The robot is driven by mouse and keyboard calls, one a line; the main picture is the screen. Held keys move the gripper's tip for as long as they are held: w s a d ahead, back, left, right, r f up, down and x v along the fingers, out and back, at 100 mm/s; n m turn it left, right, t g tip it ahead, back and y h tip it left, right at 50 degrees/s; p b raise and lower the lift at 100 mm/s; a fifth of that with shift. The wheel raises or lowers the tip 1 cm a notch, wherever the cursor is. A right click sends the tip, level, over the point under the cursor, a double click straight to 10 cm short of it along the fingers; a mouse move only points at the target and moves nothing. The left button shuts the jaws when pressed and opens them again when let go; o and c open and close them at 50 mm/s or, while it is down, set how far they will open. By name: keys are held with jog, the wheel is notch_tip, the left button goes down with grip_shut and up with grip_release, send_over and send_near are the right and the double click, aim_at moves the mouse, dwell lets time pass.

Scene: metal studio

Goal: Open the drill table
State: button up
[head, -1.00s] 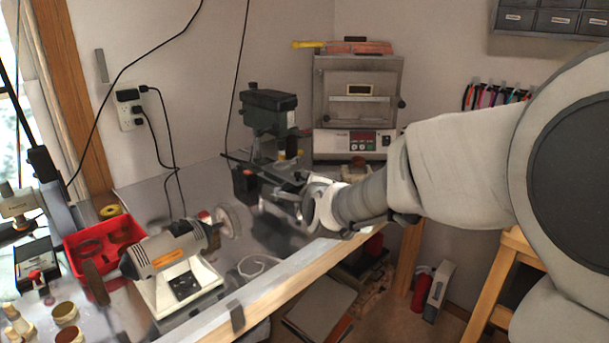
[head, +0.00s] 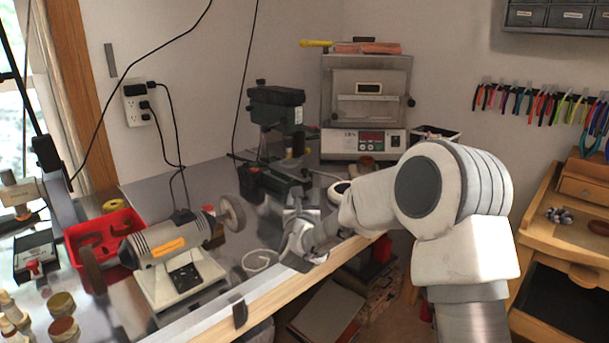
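A small drill press with a dark green head (head: 276,105) stands at the back of the workbench. Its dark lower part (head: 262,182) shows below the head, with a thin lever reaching out to the right. I cannot make out a separate table surface clearly. My gripper (head: 301,203) is just in front and to the right of the drill's lower part, over the bench near its front edge. The wrist bends down by the wooden edge. The fingers are small and blurred against the dark parts, so neither their opening nor any contact with the drill is clear.
A grey bench grinder (head: 172,255) and a red tray (head: 103,238) stand at the left. A small kiln (head: 366,110) is behind my forearm. The bench's wooden front edge (head: 262,298) runs below my wrist. A wooden desk (head: 580,235) stands at the right.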

aim_at(304, 171)
jog(key=w, duration=1.3)
jog(key=shift+w+a, duration=0.1)
jog(key=shift+w, duration=0.3)
grip_shut()
dwell(1.0)
